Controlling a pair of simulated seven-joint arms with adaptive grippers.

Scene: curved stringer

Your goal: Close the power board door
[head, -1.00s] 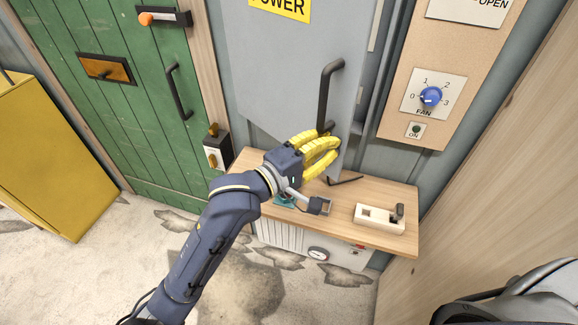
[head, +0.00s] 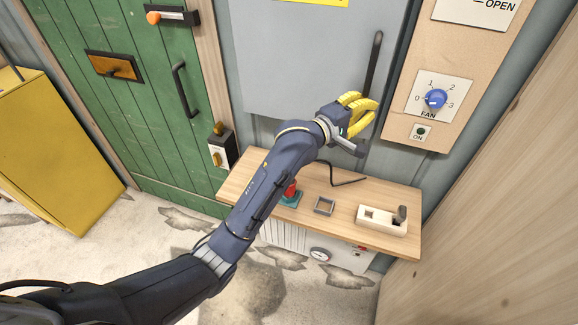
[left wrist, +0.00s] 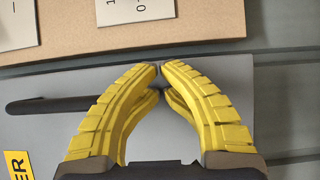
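The power board door (head: 300,60) is a grey panel with a yellow label along its top. It looks flush or nearly flush with the wall; a small gap cannot be ruled out. Its black bar handle (head: 373,65) stands upright near its right edge. My left gripper (head: 366,112), with yellow fingers, is at the handle's lower end, in front of the door's lower right corner. The handle (left wrist: 50,104) runs behind the left finger there. My right gripper is out of view.
A wooden shelf (head: 335,220) below holds a red button (head: 290,190), a square ring (head: 324,205) and a white block (head: 382,219). A fan panel (head: 435,98) is right of the door. A green door (head: 130,110) and yellow cabinet (head: 50,150) are left.

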